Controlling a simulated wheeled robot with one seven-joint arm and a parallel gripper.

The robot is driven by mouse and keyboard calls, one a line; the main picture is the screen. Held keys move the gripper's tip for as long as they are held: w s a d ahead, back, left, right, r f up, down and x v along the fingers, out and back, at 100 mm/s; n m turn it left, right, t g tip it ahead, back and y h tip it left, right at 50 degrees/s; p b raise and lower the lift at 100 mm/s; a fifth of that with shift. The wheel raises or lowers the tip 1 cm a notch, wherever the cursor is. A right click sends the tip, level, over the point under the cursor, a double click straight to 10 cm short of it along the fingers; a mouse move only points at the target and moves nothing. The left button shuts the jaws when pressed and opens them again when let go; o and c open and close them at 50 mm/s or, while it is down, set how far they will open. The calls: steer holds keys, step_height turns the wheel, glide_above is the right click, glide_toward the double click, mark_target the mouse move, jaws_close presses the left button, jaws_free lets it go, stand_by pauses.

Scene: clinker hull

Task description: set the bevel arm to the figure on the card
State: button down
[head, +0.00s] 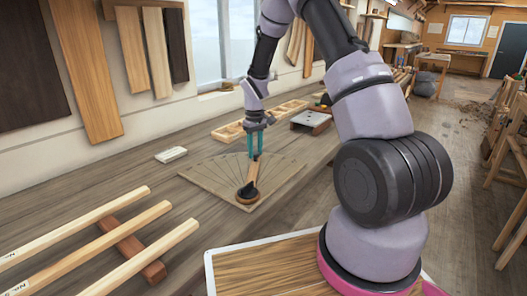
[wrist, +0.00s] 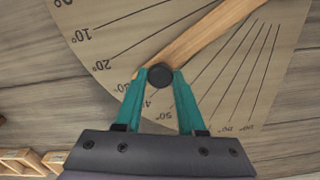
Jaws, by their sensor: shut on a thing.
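The bevel arm (head: 252,172) is a wooden strip on a fan-shaped board (head: 215,177), with a dark round pivot at the board's near end. In the wrist view the bevel arm (wrist: 205,38) runs from upper right to a dark knob (wrist: 160,76) at its outer end. My gripper (head: 256,154) is shut on this knob; the teal fingers also show in the wrist view (wrist: 160,80). The arm's end lies near the 30° and 40° marks; the fingers partly hide the figures there. No readable card figure shows. A small white block (head: 171,154) lies left of the board; I cannot tell whether it is the card.
Wooden trays (head: 229,132) and a grey-topped block (head: 311,121) stand behind the board. Long wooden strips (head: 100,243) lie across a reddish bar (head: 133,250) at the front left. The bench between them and the board is clear.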

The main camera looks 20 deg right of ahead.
steer(key=a+n, duration=0.2)
steer(key=a, duration=0.2)
steer(key=a+n, duration=0.2)
steer(key=a, duration=0.2)
steer(key=w+a+n, duration=0.1)
steer(key=a+n, duration=0.1)
steer(key=a, duration=0.1)
steer(key=shift+a+n, duration=0.4)
steer(key=shift+s+a+n, duration=0.25)
steer(key=shift+a+n, duration=0.15)
steer(key=shift+a, duration=0.4)
steer(key=c, duration=0.5)
jaws_free()
steer(key=shift+r, duration=0.1)
step_height(320, 180, up, 11)
